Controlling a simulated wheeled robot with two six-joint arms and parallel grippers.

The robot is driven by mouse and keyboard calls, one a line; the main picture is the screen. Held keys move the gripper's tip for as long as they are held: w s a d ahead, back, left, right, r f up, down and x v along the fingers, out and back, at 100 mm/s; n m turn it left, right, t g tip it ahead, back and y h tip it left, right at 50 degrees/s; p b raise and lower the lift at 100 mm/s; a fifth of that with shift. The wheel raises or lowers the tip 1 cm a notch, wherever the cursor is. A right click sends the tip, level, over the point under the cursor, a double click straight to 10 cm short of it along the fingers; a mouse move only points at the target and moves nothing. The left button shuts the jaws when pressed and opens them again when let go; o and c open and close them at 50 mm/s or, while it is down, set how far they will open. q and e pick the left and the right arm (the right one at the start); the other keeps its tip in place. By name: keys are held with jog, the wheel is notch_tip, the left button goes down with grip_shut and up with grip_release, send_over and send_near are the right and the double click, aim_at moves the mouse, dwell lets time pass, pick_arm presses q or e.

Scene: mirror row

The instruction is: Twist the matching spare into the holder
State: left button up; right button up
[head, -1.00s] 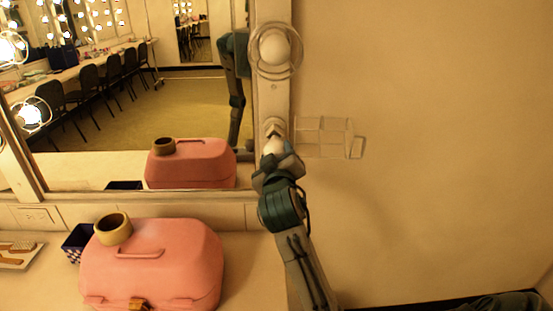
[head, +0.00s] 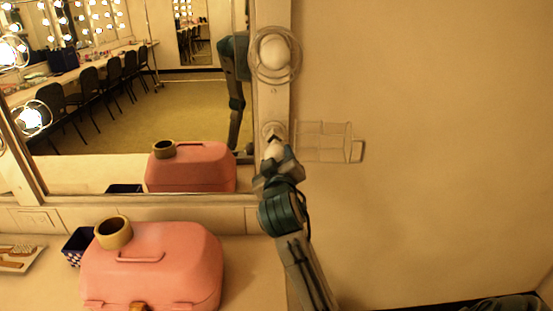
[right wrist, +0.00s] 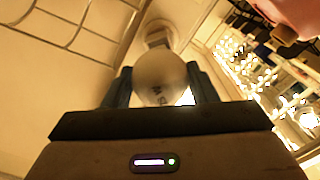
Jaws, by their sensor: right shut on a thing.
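My right gripper (head: 275,155) is shut on a pale round bulb (right wrist: 160,76) at the mirror's right frame post. In the right wrist view the bulb sits between both fingers, with small dark lettering on its face. The holder (head: 273,129) is just above the gripper, and in the right wrist view it shows behind the bulb (right wrist: 157,38). The bulb's base is hidden, so I cannot tell how deep it sits. The holder's wire cage (head: 325,142) is swung open to the right. My left gripper is not in view.
Another bulb (head: 274,51) in a round wire guard sits above on the post. A pink case (head: 170,255) with a tan tape roll (head: 113,233) on top stands on the counter. A blue patterned box (head: 76,246) and a tray (head: 18,258) are left. The wall right is clear.

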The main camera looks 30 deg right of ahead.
jog(key=shift+p, duration=0.45)
dwell(1.4)
jog(key=shift+x, duration=1.95)
dwell(1.6)
